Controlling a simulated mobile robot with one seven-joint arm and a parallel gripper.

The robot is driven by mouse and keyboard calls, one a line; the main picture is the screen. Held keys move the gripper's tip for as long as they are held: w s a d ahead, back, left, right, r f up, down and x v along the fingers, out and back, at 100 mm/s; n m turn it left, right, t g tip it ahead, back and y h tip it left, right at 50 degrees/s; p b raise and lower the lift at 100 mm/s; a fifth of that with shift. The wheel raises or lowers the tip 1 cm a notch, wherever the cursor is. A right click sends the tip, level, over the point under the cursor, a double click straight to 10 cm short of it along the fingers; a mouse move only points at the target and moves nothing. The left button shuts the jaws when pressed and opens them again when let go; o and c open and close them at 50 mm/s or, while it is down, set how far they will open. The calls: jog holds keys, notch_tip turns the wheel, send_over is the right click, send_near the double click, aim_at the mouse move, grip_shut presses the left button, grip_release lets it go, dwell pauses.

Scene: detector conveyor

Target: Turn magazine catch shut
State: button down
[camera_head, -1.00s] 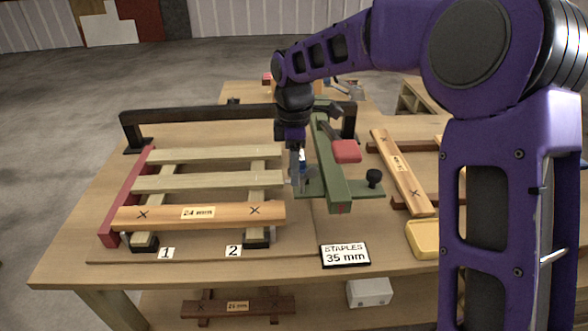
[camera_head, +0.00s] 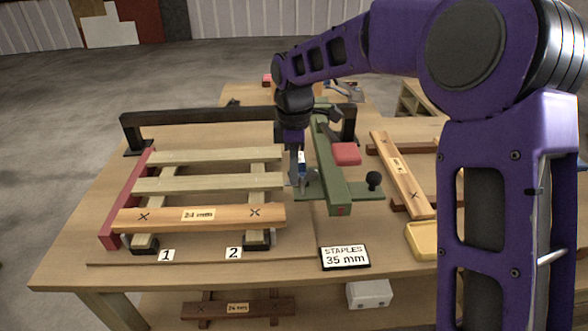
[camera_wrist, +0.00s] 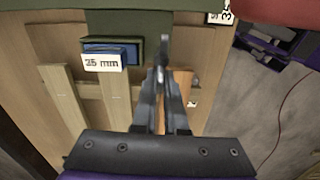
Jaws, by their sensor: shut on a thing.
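The green stapler body (camera_head: 330,170) lies lengthwise on the bench, right of the slatted frame; its green side also fills the top of the wrist view (camera_wrist: 150,20). My gripper (camera_head: 306,185) points down at the body's left side. In the wrist view its fingertips (camera_wrist: 163,45) are closed together on a thin grey piece, apparently the magazine catch, mostly hidden by the fingers. How far the catch is turned cannot be told.
The slatted wooden frame (camera_head: 207,183) lies left, with a black bar (camera_head: 200,113) behind it. A red pad (camera_head: 346,153) and a black knob (camera_head: 374,180) are right of my gripper. A "STAPLES 35 mm" sign (camera_head: 345,256) stands in front.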

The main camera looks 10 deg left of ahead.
jog(key=m+p, duration=0.1)
jog(key=m, duration=0.1)
jog(key=shift+w+a+r+m+p, duration=0.15)
jog(key=shift+w+m+p, duration=0.1)
jog(key=shift+m+p, duration=0.15)
jog(key=m+p, duration=0.1)
jog(key=m, duration=0.1)
jog(key=m+p, duration=0.1)
jog(key=m, duration=0.2)
jog(key=shift+w+d+m, duration=0.2)
jog(key=shift+w+m, duration=0.1)
jog(key=shift+w, duration=0.1)
jog(key=m, duration=0.3)
jog(key=m+p, duration=0.1)
jog(key=shift+w+d+m, duration=0.25)
jog(key=shift+w+m, duration=0.05)
jog(key=shift+w+d+m+p, duration=0.1)
jog(key=shift+d+m+p, duration=0.1)
jog(key=shift+m, duration=0.9)
jog(key=shift+w+d+m+p, duration=0.1)
jog(key=shift+d+m+p, duration=0.1)
jog(key=shift+m, duration=0.9)
jog(key=c, duration=1)
grip_release()
jog(key=shift+o, duration=0.2)
notch_tip(320, 180, up, 17)
jog(key=p, duration=0.2)
